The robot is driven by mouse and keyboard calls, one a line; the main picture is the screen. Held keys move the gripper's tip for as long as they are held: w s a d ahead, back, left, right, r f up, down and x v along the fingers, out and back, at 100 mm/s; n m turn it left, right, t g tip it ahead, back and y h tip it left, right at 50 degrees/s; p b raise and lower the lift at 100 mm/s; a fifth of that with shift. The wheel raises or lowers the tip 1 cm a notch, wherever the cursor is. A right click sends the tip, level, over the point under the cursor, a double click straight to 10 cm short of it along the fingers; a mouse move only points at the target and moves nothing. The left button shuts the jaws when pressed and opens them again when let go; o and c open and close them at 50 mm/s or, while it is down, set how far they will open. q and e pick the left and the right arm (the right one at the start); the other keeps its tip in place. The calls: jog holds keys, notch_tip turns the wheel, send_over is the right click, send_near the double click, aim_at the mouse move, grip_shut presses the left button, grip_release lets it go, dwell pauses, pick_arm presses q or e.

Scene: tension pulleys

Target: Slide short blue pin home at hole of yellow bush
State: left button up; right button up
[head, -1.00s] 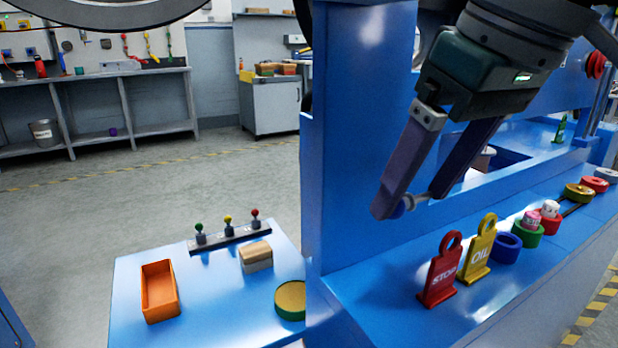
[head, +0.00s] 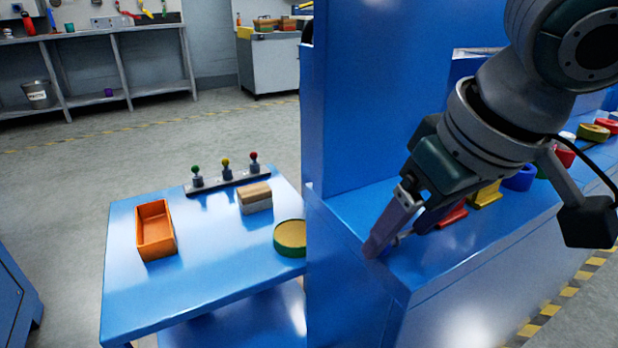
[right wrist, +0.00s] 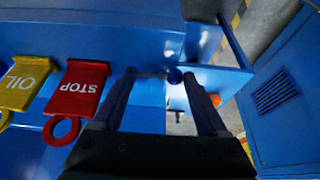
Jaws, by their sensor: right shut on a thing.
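My right gripper (head: 396,238) is low over the near left end of the blue ledge (head: 440,265). It is shut on a small pin with a round blue head (right wrist: 175,75) and a grey shank. In the right wrist view the pin lies crosswise between the fingertips (right wrist: 160,74); in the head view it is mostly hidden by the fingers. My left gripper is not in view.
A red STOP tag (right wrist: 80,88) and a yellow OIL tag (right wrist: 22,82) stand on the ledge beside the gripper, with a blue ring (head: 520,177) beyond. The lower side table holds an orange tray (head: 155,250), a wooden block (head: 255,197) and a green-rimmed disc (head: 290,237).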

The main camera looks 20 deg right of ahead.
jog(key=shift+f, duration=0.15)
jog(key=o, duration=1.2)
